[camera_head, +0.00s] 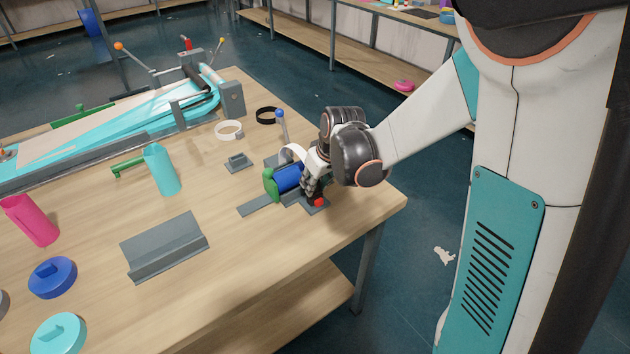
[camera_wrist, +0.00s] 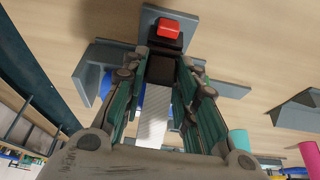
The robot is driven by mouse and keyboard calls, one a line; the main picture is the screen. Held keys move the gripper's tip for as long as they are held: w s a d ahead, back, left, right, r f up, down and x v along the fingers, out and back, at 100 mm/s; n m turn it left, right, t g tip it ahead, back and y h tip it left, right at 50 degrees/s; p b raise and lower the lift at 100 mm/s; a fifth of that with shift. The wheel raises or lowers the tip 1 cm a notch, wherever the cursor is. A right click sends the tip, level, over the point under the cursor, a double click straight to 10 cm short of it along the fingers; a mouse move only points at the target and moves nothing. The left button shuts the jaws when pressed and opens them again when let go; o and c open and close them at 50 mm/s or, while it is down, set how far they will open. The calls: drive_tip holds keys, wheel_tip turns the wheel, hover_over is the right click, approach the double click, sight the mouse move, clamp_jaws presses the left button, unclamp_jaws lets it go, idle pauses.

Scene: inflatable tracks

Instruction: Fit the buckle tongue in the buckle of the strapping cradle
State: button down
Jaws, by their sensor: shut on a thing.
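The strapping cradle (camera_head: 257,205) is grey and stands near the table's right corner. A blue cylinder with a green end (camera_head: 271,184) lies in it. The buckle's red button (camera_head: 319,203) shows at the cradle's near end, and again in the wrist view (camera_wrist: 168,27). A white strap (camera_head: 294,151) arches over the cylinder, and in the wrist view (camera_wrist: 154,125) it runs between my fingers. My gripper (camera_head: 311,183) is shut on the buckle tongue at the strap's end, right beside the buckle. The tongue is mostly hidden; I cannot tell whether it is in the buckle.
A lever with a blue knob (camera_head: 280,113) rises behind the cradle. A small grey block (camera_head: 238,162), white ring (camera_head: 229,130) and black ring (camera_head: 267,115) lie behind it. A grey angled holder (camera_head: 165,250) is at left front. The table's right edge is close.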

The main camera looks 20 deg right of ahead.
drive_tip(key=shift+f, duration=0.3)
drive_tip(key=c, duration=1.2)
unclamp_jaws()
drive_tip(key=shift+r, duration=0.1)
drive_tip(key=shift+r+p, duration=2.3)
drive_tip(key=shift+r, duration=1.15)
drive_tip(key=shift+r, duration=0.1)
drive_tip(key=s+r+m+t, duration=0.1)
drive_tip(key=s+r, duration=0.3)
drive_tip(key=s, duration=0.3)
drive_tip(key=s+r+m+t, duration=0.1)
drive_tip(key=s+r, duration=0.3)
drive_tip(key=s, duration=0.4)
drive_tip(key=s+r+m+h, duration=0.1)
drive_tip(key=s+r, duration=0.3)
drive_tip(key=s, duration=0.4)
drive_tip(key=shift+r+t, duration=0.35)
drive_tip(key=shift+t, duration=0.05)
